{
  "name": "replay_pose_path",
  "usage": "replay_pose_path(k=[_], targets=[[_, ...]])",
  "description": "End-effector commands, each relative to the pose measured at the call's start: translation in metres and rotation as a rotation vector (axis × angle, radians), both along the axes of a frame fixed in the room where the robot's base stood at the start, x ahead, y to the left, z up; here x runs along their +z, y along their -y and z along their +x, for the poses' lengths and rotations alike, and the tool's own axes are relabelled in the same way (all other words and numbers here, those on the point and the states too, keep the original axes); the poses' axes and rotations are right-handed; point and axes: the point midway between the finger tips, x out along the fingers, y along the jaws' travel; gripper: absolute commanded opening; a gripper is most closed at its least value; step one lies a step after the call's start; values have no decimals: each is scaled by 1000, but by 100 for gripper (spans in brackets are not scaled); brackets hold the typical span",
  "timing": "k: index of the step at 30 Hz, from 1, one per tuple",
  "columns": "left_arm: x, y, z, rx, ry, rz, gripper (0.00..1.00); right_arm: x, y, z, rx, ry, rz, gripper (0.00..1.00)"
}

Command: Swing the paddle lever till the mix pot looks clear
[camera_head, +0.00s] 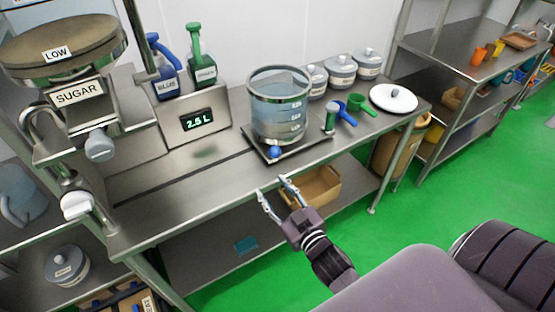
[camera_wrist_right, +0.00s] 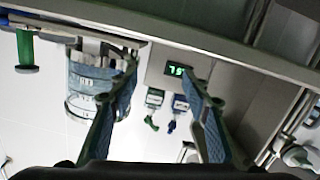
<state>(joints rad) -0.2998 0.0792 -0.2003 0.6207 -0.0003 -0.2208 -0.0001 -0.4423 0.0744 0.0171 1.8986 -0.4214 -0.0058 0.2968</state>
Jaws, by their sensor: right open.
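The mix pot (camera_head: 280,105) is a see-through cylinder with white level marks, standing on a dark square plate (camera_head: 303,146) on the steel bench. Its contents look pale and bluish. A blue round knob (camera_head: 274,151) sits at its front base; I cannot tell if this is the paddle lever. My right gripper (camera_head: 273,188) is open and empty, in front of the bench edge and below the pot. In the right wrist view, the open fingers (camera_wrist_right: 158,60) point up the picture, and the pot (camera_wrist_right: 92,85) shows upside down, partly behind the left finger.
A display (camera_head: 197,119) reads 2.5 L. The sugar hopper (camera_head: 78,92) is at left. The bench front (camera_head: 170,190) is clear.

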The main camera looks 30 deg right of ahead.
Motion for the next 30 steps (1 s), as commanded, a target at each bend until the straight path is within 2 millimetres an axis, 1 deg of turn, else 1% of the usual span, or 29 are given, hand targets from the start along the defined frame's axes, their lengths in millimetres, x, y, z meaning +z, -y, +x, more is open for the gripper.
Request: replay_pose_path(k=[1,3,7,11,15,19,23,26,30], targets=[[-12,0,0,0,0,0,40,-8,-4,5,-16,-7,-3,44],[-20,0,0,0,0,0,40,-12,-6,11,-53,-20,-7,44],[-35,0,0,0,0,0,40,-10,-2,20,-142,-17,-17,44],[-48,0,0,0,1,0,40,2,7,26,-247,19,-19,44],[-57,0,0,0,1,0,40,21,18,27,-340,74,-17,44],[-60,0,0,0,1,0,40,33,24,25,-389,109,-16,44],[-57,0,0,0,1,0,40,39,27,30,-403,122,-16,44],[-50,0,0,0,1,0,40,41,31,40,-401,122,-18,44],[-41,0,0,0,1,0,40,41,40,60,-402,121,-18,44]])
